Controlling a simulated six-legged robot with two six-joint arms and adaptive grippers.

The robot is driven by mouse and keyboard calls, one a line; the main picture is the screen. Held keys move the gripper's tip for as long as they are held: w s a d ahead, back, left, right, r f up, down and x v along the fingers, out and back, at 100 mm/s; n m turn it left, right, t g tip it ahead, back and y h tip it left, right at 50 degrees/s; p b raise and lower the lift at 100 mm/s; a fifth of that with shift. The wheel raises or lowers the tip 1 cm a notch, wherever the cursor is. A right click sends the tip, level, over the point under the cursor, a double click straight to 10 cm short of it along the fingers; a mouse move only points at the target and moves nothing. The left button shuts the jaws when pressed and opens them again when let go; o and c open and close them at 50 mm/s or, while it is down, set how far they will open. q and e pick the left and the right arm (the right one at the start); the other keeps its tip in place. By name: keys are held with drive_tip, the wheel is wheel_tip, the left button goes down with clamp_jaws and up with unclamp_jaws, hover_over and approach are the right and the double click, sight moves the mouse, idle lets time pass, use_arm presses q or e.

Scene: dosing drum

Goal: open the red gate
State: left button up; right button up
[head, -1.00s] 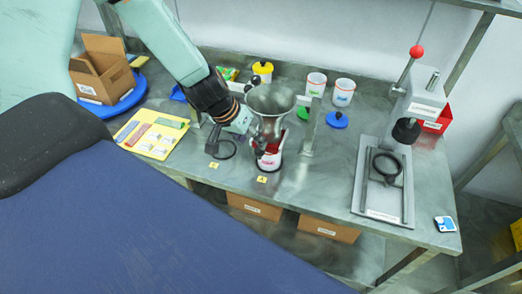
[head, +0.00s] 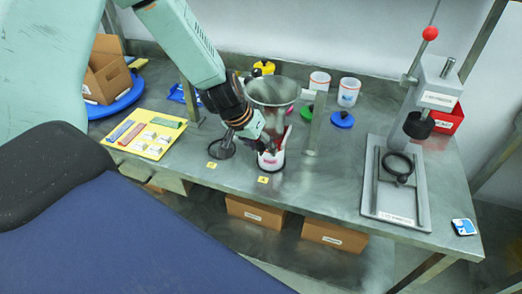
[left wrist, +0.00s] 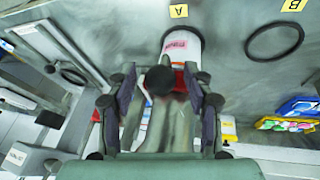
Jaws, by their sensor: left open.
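A metal funnel hopper (head: 273,92) stands over a white cup (head: 272,161) on the bench. Small red parts, which look like the red gate (head: 288,132), show at the hopper's lower end. My left gripper (head: 266,143) is at this lower end, just above the cup, and partly hides the gate. In the left wrist view, the open left gripper (left wrist: 160,92) has a dark round knob (left wrist: 159,80) between its fingers. Red (left wrist: 180,76) shows just behind the knob, and the cup (left wrist: 181,47) lies beyond. Contact cannot be told. My right gripper is not in view.
A metal post (head: 315,124) stands right of the hopper. A lever press (head: 402,180) is farther right. White cups (head: 348,92) and a blue lid (head: 342,119) are behind. A yellow card (head: 146,134) lies left. The bench between post and press is clear.

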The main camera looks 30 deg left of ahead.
use_arm(q)
drive_tip(key=shift+w+f, duration=0.15)
drive_tip(key=shift+s, duration=0.25)
drive_tip(key=shift+c, duration=0.2)
drive_tip(key=shift+w, duration=0.2)
drive_tip(key=c, duration=0.6)
clamp_jaws()
